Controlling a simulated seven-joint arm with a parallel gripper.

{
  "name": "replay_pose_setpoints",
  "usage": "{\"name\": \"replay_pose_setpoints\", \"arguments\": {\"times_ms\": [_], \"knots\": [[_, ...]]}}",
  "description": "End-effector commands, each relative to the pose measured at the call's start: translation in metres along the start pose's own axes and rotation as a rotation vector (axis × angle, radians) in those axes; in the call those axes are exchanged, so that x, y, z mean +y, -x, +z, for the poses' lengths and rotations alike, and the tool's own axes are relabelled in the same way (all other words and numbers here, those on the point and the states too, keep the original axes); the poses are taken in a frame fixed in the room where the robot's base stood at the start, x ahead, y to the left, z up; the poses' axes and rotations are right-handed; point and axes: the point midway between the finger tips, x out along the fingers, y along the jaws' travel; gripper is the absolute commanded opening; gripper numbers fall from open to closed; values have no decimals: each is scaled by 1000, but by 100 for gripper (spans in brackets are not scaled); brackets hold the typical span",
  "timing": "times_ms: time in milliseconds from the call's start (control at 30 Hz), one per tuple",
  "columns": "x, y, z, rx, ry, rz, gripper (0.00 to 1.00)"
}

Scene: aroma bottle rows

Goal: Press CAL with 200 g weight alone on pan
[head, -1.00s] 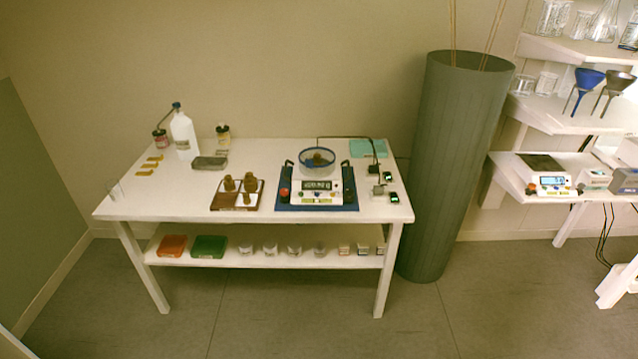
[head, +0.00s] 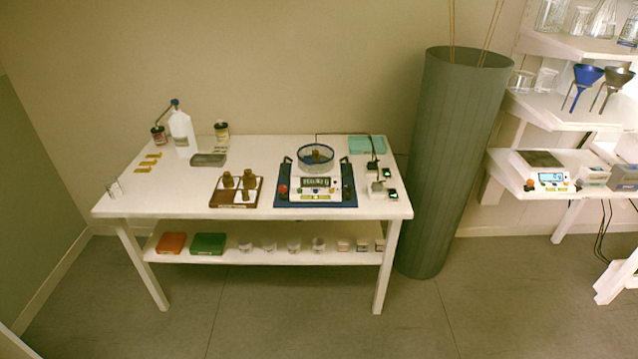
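A balance (head: 316,188) with a dark display and a row of small buttons stands on a blue tray (head: 348,189) on the white table. A round clear shield with a blue rim (head: 316,147) surrounds its pan. One brownish weight (head: 316,156) shows inside the shield. The display digits and the CAL button are too small to read. Several brass-brown weights (head: 249,179) stand in a wooden block (head: 222,199) left of the balance. The mass of each weight cannot be read. My gripper is not in view.
A white bottle (head: 181,136), a grey dish (head: 208,160) and small jars stand at the table's back left. Small devices (head: 391,196) with green displays sit right of the balance. A tall green-grey bin (head: 452,165) stands beside the table. A second scale (head: 545,178) sits on the right shelf.

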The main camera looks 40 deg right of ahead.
Motion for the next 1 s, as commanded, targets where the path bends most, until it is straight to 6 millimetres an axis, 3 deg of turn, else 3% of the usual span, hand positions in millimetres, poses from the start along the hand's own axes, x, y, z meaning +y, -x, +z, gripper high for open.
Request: {"name": "replay_pose_setpoints", "arguments": {"times_ms": [367,1000], "knots": [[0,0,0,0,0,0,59],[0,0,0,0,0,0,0]]}}
